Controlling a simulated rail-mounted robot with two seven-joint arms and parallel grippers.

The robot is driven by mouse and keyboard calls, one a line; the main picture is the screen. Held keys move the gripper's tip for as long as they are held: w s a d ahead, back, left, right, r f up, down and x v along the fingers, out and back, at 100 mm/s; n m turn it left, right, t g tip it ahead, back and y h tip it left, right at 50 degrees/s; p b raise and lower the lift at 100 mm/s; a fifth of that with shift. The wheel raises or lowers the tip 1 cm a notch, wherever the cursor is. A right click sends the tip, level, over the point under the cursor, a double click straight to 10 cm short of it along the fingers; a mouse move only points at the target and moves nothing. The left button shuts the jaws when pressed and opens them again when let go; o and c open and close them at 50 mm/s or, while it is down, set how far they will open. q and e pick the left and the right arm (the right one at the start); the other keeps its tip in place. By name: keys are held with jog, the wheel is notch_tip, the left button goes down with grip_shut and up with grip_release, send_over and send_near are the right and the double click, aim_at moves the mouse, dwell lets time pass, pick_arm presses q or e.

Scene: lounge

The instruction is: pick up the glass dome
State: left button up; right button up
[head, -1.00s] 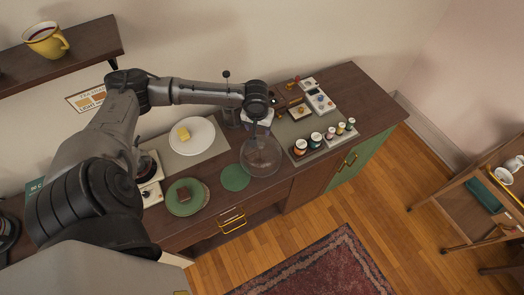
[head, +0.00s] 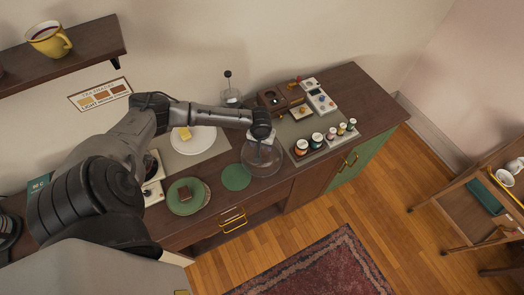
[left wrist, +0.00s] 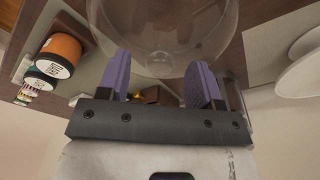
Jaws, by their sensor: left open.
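The clear glass dome (head: 262,160) stands on the dark wooden sideboard, to the right of a round green mat (head: 235,177). My left gripper (head: 263,140) is at the dome's back side in the head view, and the wrist partly covers it. In the left wrist view the two purple fingers (left wrist: 160,78) are apart, with the transparent dome (left wrist: 165,28) just beyond their tips. Part of the dome's rounded glass shows between the fingers. I cannot tell whether they touch it. My right gripper is not in view.
A row of small jars (head: 317,139) stands right of the dome. A green plate with a brown piece (head: 187,196) and a white plate (head: 204,139) are to the left. Wooden and white boxes (head: 318,99) stand behind. The sideboard's front edge is close to the dome.

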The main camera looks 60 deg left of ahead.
pick_arm(q)
jog(key=shift+w+a+f, duration=0.1)
jog(key=shift+f, duration=0.45)
grip_shut()
dwell(0.4)
